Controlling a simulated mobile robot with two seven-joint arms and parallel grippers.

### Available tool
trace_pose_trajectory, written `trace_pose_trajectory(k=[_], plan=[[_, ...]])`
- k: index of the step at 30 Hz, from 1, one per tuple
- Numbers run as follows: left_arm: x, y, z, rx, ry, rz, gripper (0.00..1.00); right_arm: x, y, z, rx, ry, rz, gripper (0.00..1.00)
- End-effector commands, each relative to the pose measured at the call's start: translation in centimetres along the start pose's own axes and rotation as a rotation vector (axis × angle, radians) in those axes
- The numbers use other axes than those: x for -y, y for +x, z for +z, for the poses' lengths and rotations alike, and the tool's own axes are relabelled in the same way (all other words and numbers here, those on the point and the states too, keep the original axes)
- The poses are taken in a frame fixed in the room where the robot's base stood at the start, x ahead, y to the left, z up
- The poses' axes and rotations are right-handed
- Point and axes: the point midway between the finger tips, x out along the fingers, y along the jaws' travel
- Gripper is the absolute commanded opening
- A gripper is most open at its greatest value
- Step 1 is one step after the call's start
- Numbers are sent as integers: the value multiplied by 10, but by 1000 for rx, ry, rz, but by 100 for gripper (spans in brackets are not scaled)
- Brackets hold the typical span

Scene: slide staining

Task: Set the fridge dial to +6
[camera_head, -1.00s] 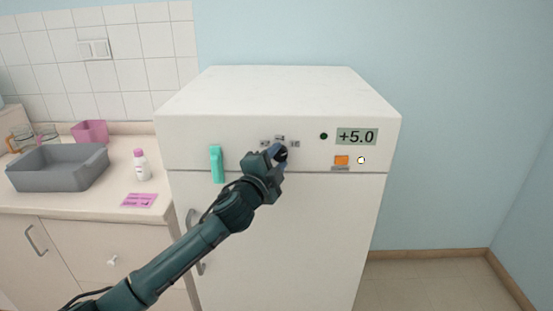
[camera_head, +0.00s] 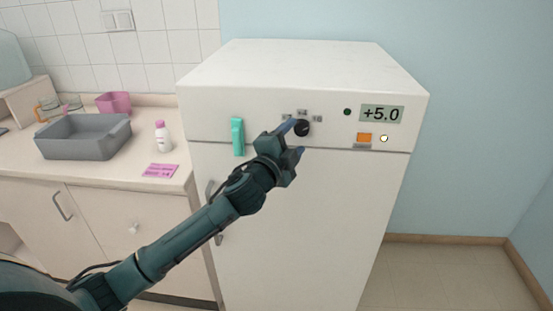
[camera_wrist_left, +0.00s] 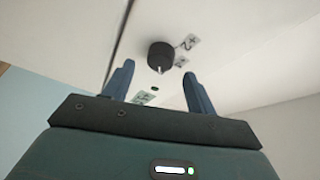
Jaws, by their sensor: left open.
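The white fridge (camera_head: 285,215) has a round black dial (camera_head: 302,128) on its upper front panel, with small grey labels around it. The display (camera_head: 381,114) on the panel reads +5.0. My left gripper (camera_head: 294,140) is open just in front of and slightly below the dial, which shows clear of the fingers. In the left wrist view the dial (camera_wrist_left: 160,56) is beyond the gap between the two spread fingers (camera_wrist_left: 158,72), with a pale mark on it and labels beside it. My right gripper is not seen.
A teal handle (camera_head: 238,136) is left of the dial. An orange switch (camera_head: 364,138), a bright lamp (camera_head: 384,139) and a dark green lamp (camera_head: 347,112) are to the right.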

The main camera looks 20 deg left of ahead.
Motion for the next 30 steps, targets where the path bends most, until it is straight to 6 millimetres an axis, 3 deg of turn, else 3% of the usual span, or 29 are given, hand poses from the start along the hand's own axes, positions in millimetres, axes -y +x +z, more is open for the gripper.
trace_pose_trajectory(k=[6,13,18,30], plan=[[-3,-51,1,-2,2,2,57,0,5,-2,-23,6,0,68],[-3,-89,1,1,2,2,57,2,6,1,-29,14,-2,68],[-1,-100,0,0,1,1,57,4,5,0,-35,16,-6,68],[0,-101,0,1,1,0,57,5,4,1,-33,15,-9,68]])
